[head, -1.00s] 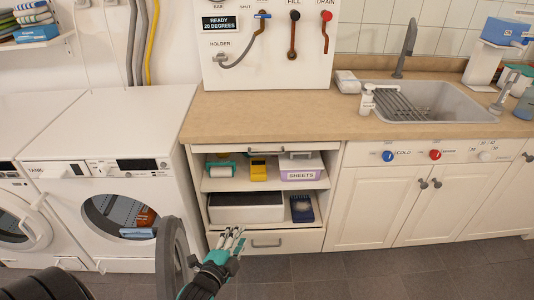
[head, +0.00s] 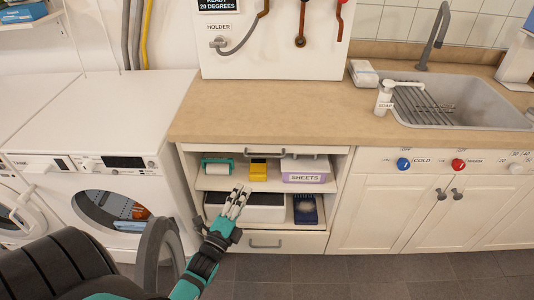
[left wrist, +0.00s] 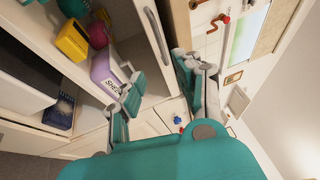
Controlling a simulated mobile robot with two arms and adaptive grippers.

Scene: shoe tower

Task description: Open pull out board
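The pull-out board (head: 225,149) is a thin white front just under the beige counter, above the open shelves. Its grey bar handle (head: 265,153) is in the middle of that front, which sits flush with the cabinet. In the left wrist view the handle (left wrist: 157,36) runs along a white front beyond the fingers. My left gripper (head: 236,203) is in front of the lower shelf, below the handle and apart from it. In the left wrist view the fingers (left wrist: 157,88) are spread with nothing between them. My right gripper is out of view.
Shelves under the board hold a yellow box (head: 258,169), a lilac SHEETS box (head: 304,171) and a dark blue item (head: 305,209). A drawer with a handle (head: 265,243) is below. The washer's open round door (head: 160,255) stands left of my left arm.

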